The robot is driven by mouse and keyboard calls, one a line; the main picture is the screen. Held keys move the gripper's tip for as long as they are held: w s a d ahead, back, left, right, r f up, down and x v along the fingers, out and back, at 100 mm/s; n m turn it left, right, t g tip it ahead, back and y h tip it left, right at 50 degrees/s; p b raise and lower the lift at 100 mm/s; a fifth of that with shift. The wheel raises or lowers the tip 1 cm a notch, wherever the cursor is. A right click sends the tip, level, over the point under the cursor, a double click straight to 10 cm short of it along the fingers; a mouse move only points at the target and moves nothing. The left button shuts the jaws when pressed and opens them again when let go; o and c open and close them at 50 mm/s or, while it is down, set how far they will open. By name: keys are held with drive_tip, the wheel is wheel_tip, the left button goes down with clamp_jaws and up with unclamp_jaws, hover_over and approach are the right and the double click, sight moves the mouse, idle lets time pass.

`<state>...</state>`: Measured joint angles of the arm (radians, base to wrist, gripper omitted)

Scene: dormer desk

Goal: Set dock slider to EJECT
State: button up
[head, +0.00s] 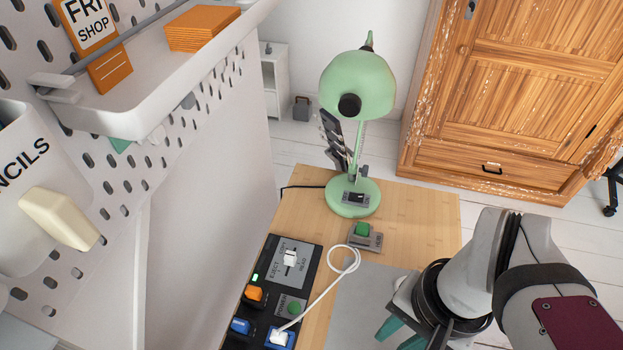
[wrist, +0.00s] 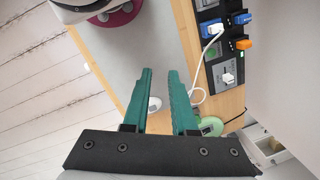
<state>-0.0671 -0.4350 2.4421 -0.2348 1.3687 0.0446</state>
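The black dock (head: 315,262) lies on the desk beside the pegboard panel. Its slider plate has a white slider knob (head: 289,258), standing around the middle of its track, between the EJECT label on the left and READ on the right. The knob also shows in the wrist view (wrist: 228,79), right of my fingers. My gripper (head: 400,334) is at the lower right of the head view, apart from the dock. In the wrist view its two green fingers (wrist: 159,70) are spread with nothing between them, over the desk. The fingertips are partly cut off in the head view.
The dock holds an orange stick (head: 254,293), a blue stick (head: 240,326) and a plug with a looping white cable (head: 320,298). A green-button box (head: 365,236) and a green lamp (head: 352,197) stand behind. A grey mat (head: 365,300) lies right of the dock.

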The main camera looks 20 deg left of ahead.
drive_tip(key=shift+o, duration=1.1)
drive_tip(key=w+a+n, duration=0.1)
drive_tip(key=w+a, duration=0.2)
drive_tip(key=w, duration=0.3)
drive_tip(key=shift+w+a+r+h, duration=0.2)
drive_tip(key=shift+w+r+h, duration=0.1)
drive_tip(key=shift+r, duration=0.15)
drive_tip(key=shift+o, duration=1.1)
drive_tip(key=w+a+n, duration=0.1)
drive_tip(key=w+a, duration=0.3)
drive_tip(key=w, duration=0.1)
drive_tip(key=shift+a+f+n, duration=0.3)
drive_tip(key=shift+a, duration=0.05)
drive_tip(key=shift+o, duration=0.3)
drive_tip(key=w+a+f+n, duration=0.1)
drive_tip(key=w+a+f, duration=0.1)
drive_tip(key=w+a, duration=0.2)
drive_tip(key=shift+a+h, duration=0.4)
drive_tip(key=shift+a, duration=0.5)
drive_tip(key=n, duration=0.1)
approach(290, 255)
wheel_tip(290, 255, down, 9)
drive_tip(key=shift+s+a+f, duration=0.1)
drive_tip(key=shift+s+f, duration=0.05)
clamp_jaws()
